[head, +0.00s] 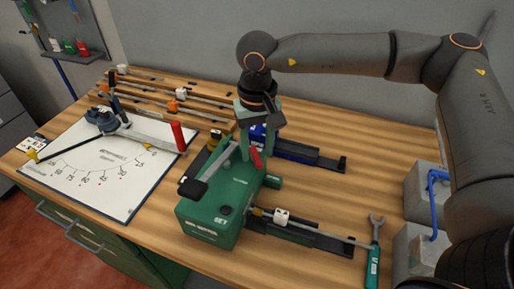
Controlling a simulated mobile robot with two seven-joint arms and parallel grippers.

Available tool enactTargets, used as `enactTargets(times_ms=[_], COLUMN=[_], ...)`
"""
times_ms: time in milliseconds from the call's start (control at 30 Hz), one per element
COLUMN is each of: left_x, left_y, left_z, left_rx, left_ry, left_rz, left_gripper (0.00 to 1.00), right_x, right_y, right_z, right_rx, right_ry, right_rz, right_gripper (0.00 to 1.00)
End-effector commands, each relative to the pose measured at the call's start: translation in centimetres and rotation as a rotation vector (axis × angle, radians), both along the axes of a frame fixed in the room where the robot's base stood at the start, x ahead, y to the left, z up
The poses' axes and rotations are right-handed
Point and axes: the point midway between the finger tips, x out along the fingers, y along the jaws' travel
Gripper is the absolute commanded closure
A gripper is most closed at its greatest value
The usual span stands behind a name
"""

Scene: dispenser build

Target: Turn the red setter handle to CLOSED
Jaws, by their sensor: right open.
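A green machine (222,213) stands on the wooden bench, with a dark grip on an arm at its left. A short red handle (256,159) leans at its upper right; I take this as the setter handle. I cannot read any OPEN or CLOSED mark. My right gripper (252,139) points down just above the red handle, open; whether it touches the handle is unclear. The gripper and wrist hide part of the machine's back. My left gripper is out of view.
A white angle board (98,175) with a longer red-handled lever (178,137) lies left. A blue fixture (293,149) sits behind the machine. Rods lie at the back. A wrench (374,250) and grey blocks (414,240) are on the right.

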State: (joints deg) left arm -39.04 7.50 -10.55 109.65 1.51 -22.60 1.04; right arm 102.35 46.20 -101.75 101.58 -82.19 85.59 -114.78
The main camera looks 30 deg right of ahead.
Motion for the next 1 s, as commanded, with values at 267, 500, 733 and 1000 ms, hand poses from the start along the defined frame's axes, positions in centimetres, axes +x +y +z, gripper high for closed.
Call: enactTargets(times_ms=[267, 500, 733, 1000], left_x=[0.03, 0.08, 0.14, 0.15], left_y=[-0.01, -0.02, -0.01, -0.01], left_z=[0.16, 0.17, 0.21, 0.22], left_rx=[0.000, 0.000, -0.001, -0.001], left_ry=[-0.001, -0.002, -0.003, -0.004], left_rz=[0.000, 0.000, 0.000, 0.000], left_gripper=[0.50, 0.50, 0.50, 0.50], right_x=[-0.03, -0.03, -0.02, -0.01], right_y=[0.02, 0.02, 0.01, 0.00], right_z=[-1.17, -1.14, -1.11, -1.09], right_rx=[-0.001, -0.001, -0.001, -0.001], right_ry=[0.000, 0.000, 0.000, 0.000], right_rz=[0.002, 0.001, 0.001, 0.001], right_gripper=[0.50, 0.59, 0.85, 1.00])
